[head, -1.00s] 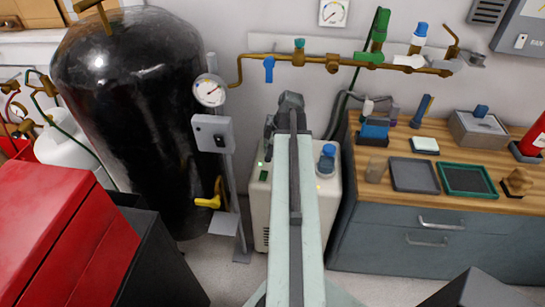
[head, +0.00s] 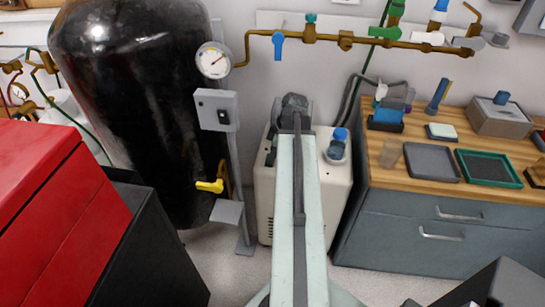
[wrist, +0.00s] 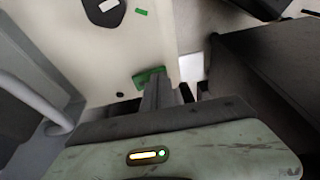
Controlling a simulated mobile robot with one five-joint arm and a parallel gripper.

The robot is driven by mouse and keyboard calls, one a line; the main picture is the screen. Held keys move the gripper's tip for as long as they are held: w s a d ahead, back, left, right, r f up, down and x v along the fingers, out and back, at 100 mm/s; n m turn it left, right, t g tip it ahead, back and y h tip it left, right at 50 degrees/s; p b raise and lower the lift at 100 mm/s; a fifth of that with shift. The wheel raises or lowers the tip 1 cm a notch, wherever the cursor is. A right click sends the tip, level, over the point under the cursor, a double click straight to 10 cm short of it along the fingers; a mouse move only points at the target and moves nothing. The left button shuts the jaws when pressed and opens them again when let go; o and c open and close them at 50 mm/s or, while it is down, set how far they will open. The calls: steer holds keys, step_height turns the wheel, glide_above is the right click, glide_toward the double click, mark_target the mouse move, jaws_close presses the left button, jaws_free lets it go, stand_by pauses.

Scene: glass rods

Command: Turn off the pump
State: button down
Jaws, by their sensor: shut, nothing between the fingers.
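The pump appears to be the cream box (head: 338,185) on the floor between the black tank and the bench. My arm covers its middle. A cream panel (wrist: 75,50) fills much of the wrist view, with a green switch-like piece (wrist: 149,76) on it. My gripper (wrist: 165,88) is shut and empty, its tips over the right part of that green piece; I cannot tell whether they touch. In the head view my gripper (head: 295,104) is at the top of the pump, and the green piece is hidden there.
A grey box (head: 217,110) with a black switch and a gauge (head: 213,60) stand left of the pump. A yellow valve handle (head: 210,186) is below. A wooden bench (head: 400,190) stands at right, a red cabinet (head: 50,200) at left. A pipe (head: 380,43) runs above.

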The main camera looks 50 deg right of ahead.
steer(key=shift+d, duration=0.1)
steer(key=shift+w+d+r, duration=0.1)
steer(key=shift+w+d, duration=0.35)
steer(key=shift+d, duration=0.2)
steer(key=r+p, duration=0.6)
steer(key=shift+w+d, duration=0.15)
steer(key=shift+d, duration=0.15)
steer(key=p+v, duration=0.8)
steer(key=shift+s, duration=0.2)
steer(key=shift+d+f, duration=0.1)
